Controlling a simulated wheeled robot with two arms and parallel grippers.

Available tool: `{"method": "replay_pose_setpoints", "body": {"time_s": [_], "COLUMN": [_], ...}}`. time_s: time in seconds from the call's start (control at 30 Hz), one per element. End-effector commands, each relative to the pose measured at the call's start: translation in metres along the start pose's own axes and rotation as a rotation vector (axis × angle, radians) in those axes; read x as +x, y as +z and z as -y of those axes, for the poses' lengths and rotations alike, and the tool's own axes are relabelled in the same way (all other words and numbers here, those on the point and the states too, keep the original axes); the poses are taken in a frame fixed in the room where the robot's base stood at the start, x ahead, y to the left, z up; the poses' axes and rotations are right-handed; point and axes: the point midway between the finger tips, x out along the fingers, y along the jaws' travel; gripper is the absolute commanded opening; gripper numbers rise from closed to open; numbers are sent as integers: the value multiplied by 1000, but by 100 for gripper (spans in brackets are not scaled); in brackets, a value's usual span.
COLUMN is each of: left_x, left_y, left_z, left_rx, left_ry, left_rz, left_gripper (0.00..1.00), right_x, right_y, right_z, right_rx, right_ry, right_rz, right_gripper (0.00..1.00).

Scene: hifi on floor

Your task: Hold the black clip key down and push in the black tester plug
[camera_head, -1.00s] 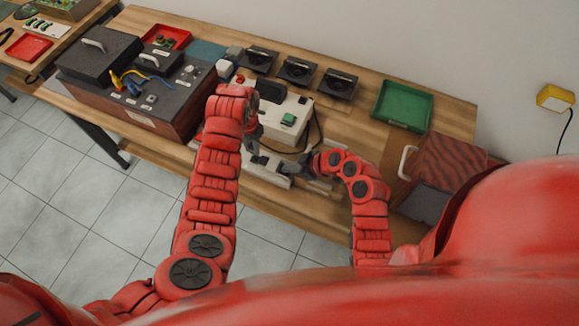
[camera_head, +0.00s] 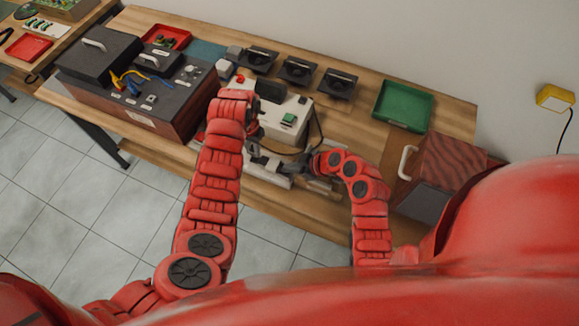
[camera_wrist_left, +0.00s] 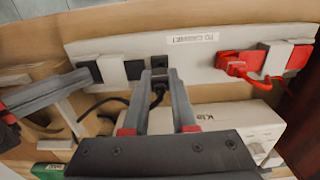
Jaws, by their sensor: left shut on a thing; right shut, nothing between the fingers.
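The black tester plug (camera_wrist_left: 159,86) sits between the fingers of my left gripper (camera_wrist_left: 162,90) in the left wrist view. It is at the white terminal board (camera_wrist_left: 140,44), next to a dark block. How far in it is cannot be told. The black clip key (camera_wrist_left: 90,70) is left of the plug, beside a white clip body (camera_wrist_left: 112,70). My shut, empty right gripper (camera_wrist_left: 82,78) has its tip at this key; whether it presses it down is unclear. In the head view my left gripper (camera_head: 256,152) and right gripper (camera_head: 283,165) meet near the bench's front edge.
A red plug (camera_wrist_left: 236,66) and red clip (camera_wrist_left: 277,58) are on the board's right side. The white instrument (camera_head: 272,112) stands close behind the grippers. A dark-topped case (camera_head: 165,108) is left, a green tray (camera_head: 403,105) and a wooden box (camera_head: 440,165) right.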

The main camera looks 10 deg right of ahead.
Motion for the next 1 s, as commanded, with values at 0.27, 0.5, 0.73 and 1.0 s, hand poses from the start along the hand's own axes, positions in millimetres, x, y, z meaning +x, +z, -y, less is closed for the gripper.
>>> {"method": "replay_pose_setpoints", "body": {"time_s": [0.27,0.5,0.73,1.0], "left_x": [5,9,12,16], "left_y": [0,0,1,1], "left_z": [0,0,0,0], "left_rx": [0,0,0,-1], "left_ry": [0,1,1,1], "left_rz": [0,1,2,3], "left_gripper": [0,0,0,0], "right_x": [3,3,3,3], "right_y": [10,10,10,10], "right_z": [5,5,5,5], "right_rx": [8,8,8,8], "right_ry": [-12,-13,-13,-14], "right_rz": [19,19,20,20], "right_gripper": [0,0,0,0]}}
